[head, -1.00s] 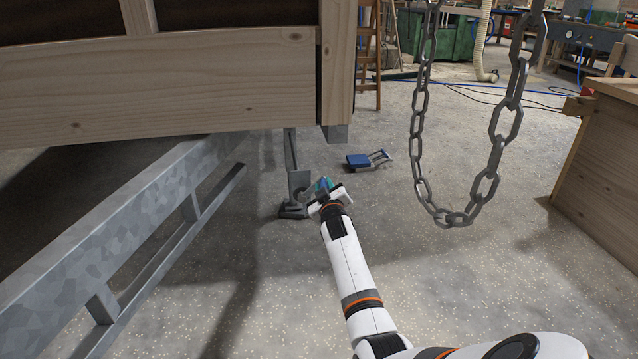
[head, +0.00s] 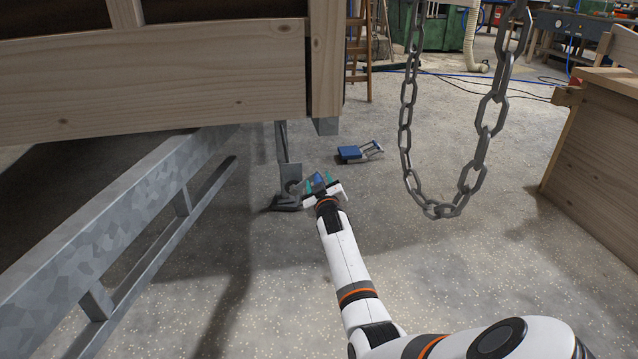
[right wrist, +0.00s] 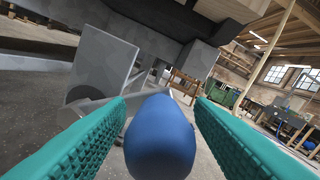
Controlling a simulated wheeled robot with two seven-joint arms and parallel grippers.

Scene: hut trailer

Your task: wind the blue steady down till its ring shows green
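The steady (head: 290,176) is a grey metal leg with a dark foot on the floor, below the trailer's corner in the head view. A blue rounded knob (right wrist: 160,140) fills the middle of the right wrist view, with a grey plate of the steady (right wrist: 104,72) beyond it. My right gripper (head: 320,180) is beside the steady. Its teal fingers (right wrist: 162,108) stand on either side of the blue knob, with gaps showing on both sides, so it looks open around it. No ring or green mark on the steady can be made out. My left gripper is not in view.
A hanging chain (head: 441,210) loops down right of my right arm. The trailer's galvanised frame (head: 120,225) runs along the left. A small blue trolley (head: 352,153) stands behind the gripper. A wooden bench (head: 600,150) is at right. The floor between is clear.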

